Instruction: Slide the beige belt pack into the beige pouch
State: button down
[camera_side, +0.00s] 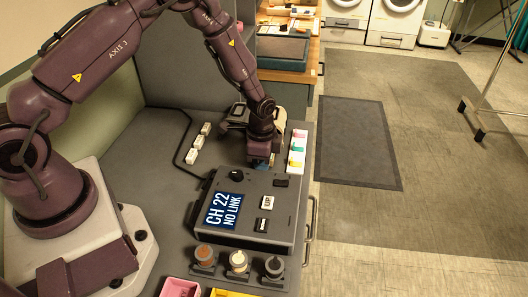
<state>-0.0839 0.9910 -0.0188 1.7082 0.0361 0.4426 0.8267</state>
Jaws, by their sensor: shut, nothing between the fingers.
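My gripper (261,160) points down just behind the grey console, near its far edge. It is shut, with no object seen in its jaws; its fingertips are partly hidden. A small beige piece (281,118) shows just behind and to the right of my wrist, mostly covered by it; I cannot tell whether it is the pouch or the belt pack. A round beige-topped item (238,260) sits in the middle of three holders at the front. I cannot pick out the beige belt pack or the beige pouch for certain.
The console (250,208) reads "CH 22 NO LINK". White blocks (198,137) and a black cable lie left of my gripper. A white strip with coloured pieces (297,150) lies right. A pink bin (181,288) and a yellow bin (231,293) are at the front edge.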

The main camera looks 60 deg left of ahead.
jog(key=shift+w+a, duration=0.1)
dwell(0.3)
jog(key=shift+w+a, duration=0.8)
jog(key=shift+w+a, duration=0.9)
dwell(0.3)
jog(key=shift+w+a, duration=0.85)
jog(key=shift+w+a, duration=0.85)
jog(key=shift+a, duration=0.05)
dwell(0.4)
